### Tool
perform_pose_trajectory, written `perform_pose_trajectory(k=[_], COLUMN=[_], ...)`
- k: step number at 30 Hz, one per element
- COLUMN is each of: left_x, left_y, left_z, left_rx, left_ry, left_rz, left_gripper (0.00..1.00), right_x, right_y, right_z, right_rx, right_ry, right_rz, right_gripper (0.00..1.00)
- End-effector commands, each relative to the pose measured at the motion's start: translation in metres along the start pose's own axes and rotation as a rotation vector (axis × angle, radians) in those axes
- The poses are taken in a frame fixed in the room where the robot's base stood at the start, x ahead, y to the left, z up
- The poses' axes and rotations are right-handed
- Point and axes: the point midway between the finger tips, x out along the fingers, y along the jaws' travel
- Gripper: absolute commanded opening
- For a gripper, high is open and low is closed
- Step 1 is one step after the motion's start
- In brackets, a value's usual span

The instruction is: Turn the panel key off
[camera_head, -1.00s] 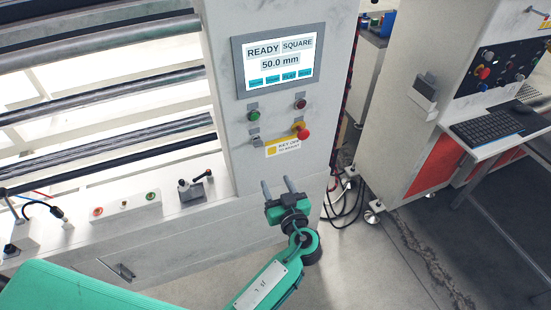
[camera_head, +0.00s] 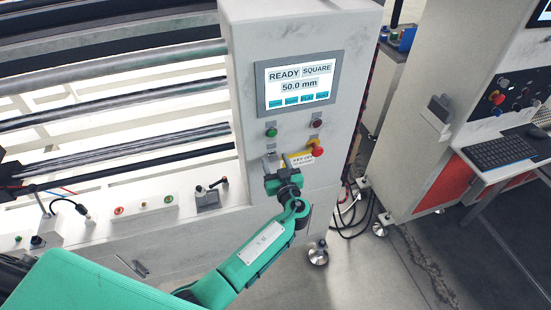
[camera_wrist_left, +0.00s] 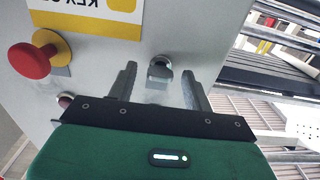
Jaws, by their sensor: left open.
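The panel key (camera_wrist_left: 160,70) is a small metal key switch on the light grey panel. In the wrist view it sits between the two fingers of my left gripper (camera_wrist_left: 159,82), with room on both sides. The fingers are open and do not appear to touch it. In the head view my left gripper (camera_head: 275,163) is up at the panel below the green button (camera_head: 271,132), and the key is mostly hidden there by the fingers. A yellow and white key sign (camera_head: 300,160) is to the right of the gripper. My right gripper is not in view.
A red emergency stop knob (camera_wrist_left: 30,61) on a yellow base is close to the key. It also shows in the head view (camera_head: 318,151). A dark red button (camera_head: 317,123) and a lit screen (camera_head: 299,82) reading READY are above. Rollers (camera_head: 120,100) are left.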

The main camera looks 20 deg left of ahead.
Motion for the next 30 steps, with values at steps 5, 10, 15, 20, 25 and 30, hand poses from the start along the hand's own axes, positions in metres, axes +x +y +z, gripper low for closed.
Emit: perform_pose_trajectory(k=[5,10,15,20,25,30], left_x=[0.004,0.004,0.004,0.004,0.004,0.004], left_y=[0.000,0.000,0.000,0.000,0.000,-0.001], left_z=[0.000,0.000,0.000,0.000,0.002,0.004], left_rx=[-0.001,-0.001,-0.001,0.000,0.019,0.085], left_ry=[0.000,0.000,0.000,0.000,0.000,0.001], left_rz=[0.000,0.000,0.000,0.000,0.000,0.000], left_gripper=[0.51,0.51,0.18,0.06,0.06,0.06], right_x=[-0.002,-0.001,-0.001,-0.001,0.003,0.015], right_y=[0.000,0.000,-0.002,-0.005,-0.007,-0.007], right_z=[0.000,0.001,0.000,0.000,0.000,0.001], right_rx=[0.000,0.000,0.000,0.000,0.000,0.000], right_ry=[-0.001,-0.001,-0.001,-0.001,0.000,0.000], right_rz=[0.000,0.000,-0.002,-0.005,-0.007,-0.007], right_gripper=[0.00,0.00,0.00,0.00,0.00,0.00])
